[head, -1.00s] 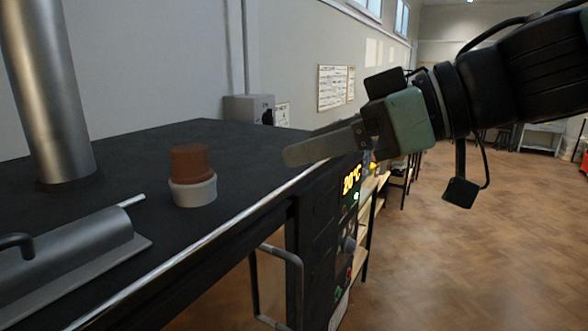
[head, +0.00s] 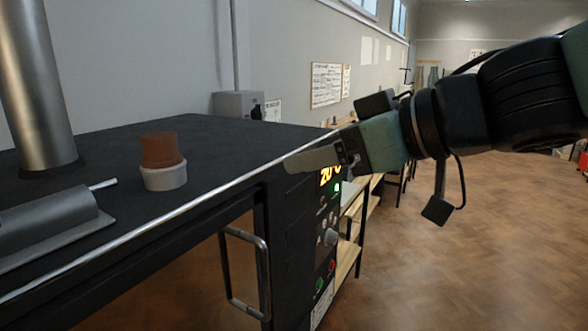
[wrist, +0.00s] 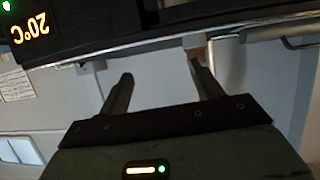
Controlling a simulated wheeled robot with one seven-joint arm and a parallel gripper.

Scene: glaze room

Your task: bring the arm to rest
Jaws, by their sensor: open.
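My gripper (head: 305,160) is at the right end of the dark kiln top in the head view, pointing left, near the front metal edge. In the wrist view my gripper (wrist: 160,83) shows two fingers apart with nothing between them. A brown pot (head: 161,150) sits on a white round stand (head: 163,177) on the kiln top, to the left of the gripper and apart from it. In the wrist view a small brown patch, perhaps the pot, shows beside one finger.
The dark kiln (head: 215,144) has a metal front rail, a handle (head: 240,275) and a lit panel reading 20°C (head: 331,174). A metal flue pipe (head: 38,90) and a grey box (head: 238,104) stand at the back. Open wooden floor (head: 430,270) lies to the right.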

